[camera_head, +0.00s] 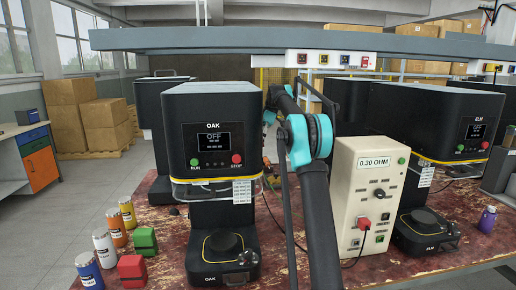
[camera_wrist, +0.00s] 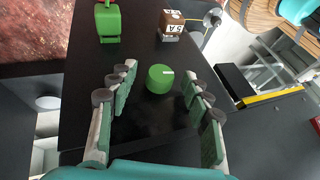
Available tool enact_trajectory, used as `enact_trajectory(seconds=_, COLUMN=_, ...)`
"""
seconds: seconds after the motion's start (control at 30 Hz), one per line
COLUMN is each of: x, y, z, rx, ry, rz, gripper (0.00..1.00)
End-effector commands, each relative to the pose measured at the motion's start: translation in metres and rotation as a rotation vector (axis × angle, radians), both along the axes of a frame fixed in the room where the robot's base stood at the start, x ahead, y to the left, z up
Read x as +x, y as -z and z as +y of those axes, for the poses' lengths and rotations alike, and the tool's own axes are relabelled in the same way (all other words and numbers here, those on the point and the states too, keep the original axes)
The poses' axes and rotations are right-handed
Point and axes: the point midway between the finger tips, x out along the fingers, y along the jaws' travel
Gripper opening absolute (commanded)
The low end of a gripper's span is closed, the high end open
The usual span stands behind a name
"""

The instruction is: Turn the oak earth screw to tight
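The oak machine (camera_head: 212,140) is a black seamer labelled OAK, with its display reading OFF, on the red worn table in the head view. In the wrist view a round green knob (camera_wrist: 160,84), likely the earth screw, stands on a dark panel with a small pale mark on its face. My gripper (camera_wrist: 158,78) is open, with its padded fingers on either side of the knob and visible gaps to both. Whether the fingertips reach down to the knob's level is unclear. The head view does not show my gripper or this knob.
A green clip-like part (camera_wrist: 108,22) and a brown block marked 5 A (camera_wrist: 171,20) sit beyond the knob. A cream meter box (camera_head: 368,190) reading 0.30 OHM stands right of my arm. The elm machine (camera_head: 450,125) is at right. Cans (camera_head: 104,248) line the table's left edge.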

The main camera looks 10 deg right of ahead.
Motion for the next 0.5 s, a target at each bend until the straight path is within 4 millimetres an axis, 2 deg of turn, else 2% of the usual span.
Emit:
enact_trajectory(seconds=0.27, x=-0.001, y=-0.0005, z=0.0, rx=0.0, ry=-0.001, rz=-0.014, gripper=0.49)
enact_trajectory(seconds=0.5, x=-0.0039, y=-0.0015, z=-0.0001, rx=0.0, ry=0.0, rz=-0.122, gripper=0.49)
